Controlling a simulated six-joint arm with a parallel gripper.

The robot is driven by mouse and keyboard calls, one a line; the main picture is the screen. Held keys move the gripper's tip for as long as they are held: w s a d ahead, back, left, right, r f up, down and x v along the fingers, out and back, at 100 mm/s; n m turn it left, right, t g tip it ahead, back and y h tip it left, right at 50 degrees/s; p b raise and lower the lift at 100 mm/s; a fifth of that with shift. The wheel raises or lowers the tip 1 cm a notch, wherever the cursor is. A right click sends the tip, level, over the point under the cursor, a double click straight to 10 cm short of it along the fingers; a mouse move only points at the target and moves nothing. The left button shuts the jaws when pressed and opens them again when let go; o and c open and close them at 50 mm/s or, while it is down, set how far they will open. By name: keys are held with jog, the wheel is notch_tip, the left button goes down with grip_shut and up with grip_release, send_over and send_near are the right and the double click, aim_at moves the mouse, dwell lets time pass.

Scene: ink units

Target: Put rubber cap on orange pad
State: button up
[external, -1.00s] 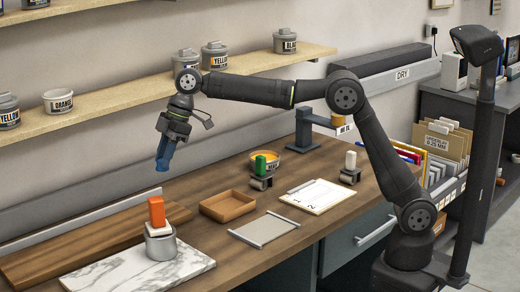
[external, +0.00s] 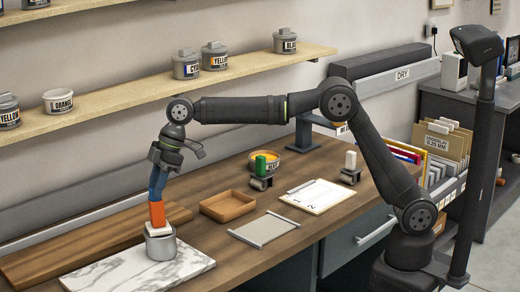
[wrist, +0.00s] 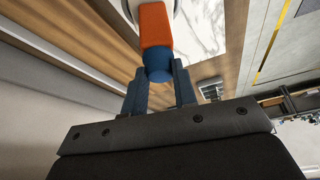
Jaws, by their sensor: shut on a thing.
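The orange pad (external: 156,214) is an upright orange block on a white base, standing on a round silver tin (external: 160,243) on a marble slab. My gripper (external: 157,186) points down directly above it and is shut on a blue piece, which I take to be the rubber cap (wrist: 158,67). In the wrist view the blue cap sits between the two fingertips, right against the end of the orange pad (wrist: 154,24). I cannot tell whether cap and pad touch. In the external view the cap blends with the blue fingers.
The marble slab (external: 110,274) lies at the front left of the wooden bench. A shelf with tins (external: 186,64) runs behind.

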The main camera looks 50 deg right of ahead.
jog(key=o, duration=0.9)
jog(key=shift+o, duration=0.2)
jog(key=v, duration=1.2)
